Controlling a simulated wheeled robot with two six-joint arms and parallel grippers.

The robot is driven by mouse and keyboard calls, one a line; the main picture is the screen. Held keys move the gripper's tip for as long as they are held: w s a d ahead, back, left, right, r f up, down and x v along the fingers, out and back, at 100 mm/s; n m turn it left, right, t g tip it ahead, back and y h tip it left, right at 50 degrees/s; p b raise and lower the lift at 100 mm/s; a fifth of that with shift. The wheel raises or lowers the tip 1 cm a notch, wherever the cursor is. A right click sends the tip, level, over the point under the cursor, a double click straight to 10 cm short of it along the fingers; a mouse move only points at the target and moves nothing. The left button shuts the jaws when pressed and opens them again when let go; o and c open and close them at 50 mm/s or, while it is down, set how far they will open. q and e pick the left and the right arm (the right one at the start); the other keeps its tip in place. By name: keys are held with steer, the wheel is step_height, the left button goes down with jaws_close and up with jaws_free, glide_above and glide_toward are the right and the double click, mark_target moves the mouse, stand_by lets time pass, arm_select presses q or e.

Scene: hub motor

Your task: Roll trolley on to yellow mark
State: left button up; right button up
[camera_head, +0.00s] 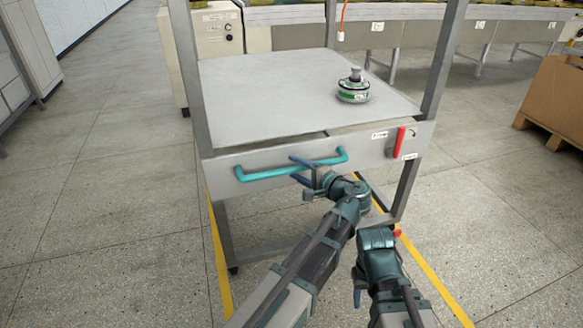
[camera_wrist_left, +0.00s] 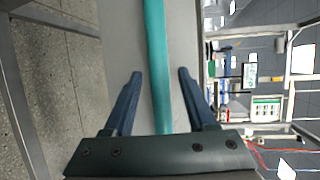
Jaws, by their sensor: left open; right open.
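The trolley (camera_head: 265,95) is a grey metal frame with a flat top and upright posts, standing in front of me. A teal bar handle (camera_head: 265,173) runs along its front panel. My left gripper (camera_head: 296,170) is at the handle's right part. In the left wrist view its open fingers (camera_wrist_left: 158,85) lie on either side of the teal bar (camera_wrist_left: 155,50), apart from it. My right gripper (camera_head: 358,286) is open and empty, low in front of the trolley's right side. Yellow floor lines run at the left (camera_head: 220,262) and right (camera_head: 437,283) of the trolley's front.
A round hub motor (camera_head: 353,88) stands on the trolley top. A red lever (camera_head: 399,142) is on the front panel's right. A conveyor (camera_head: 400,35) runs behind, with a grey cabinet (camera_head: 205,35) at its left. A cardboard box on a pallet (camera_head: 555,98) is at right. Floor at left is clear.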

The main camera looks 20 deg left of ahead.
arm_select(q)
jaws_close()
stand_by(1.4)
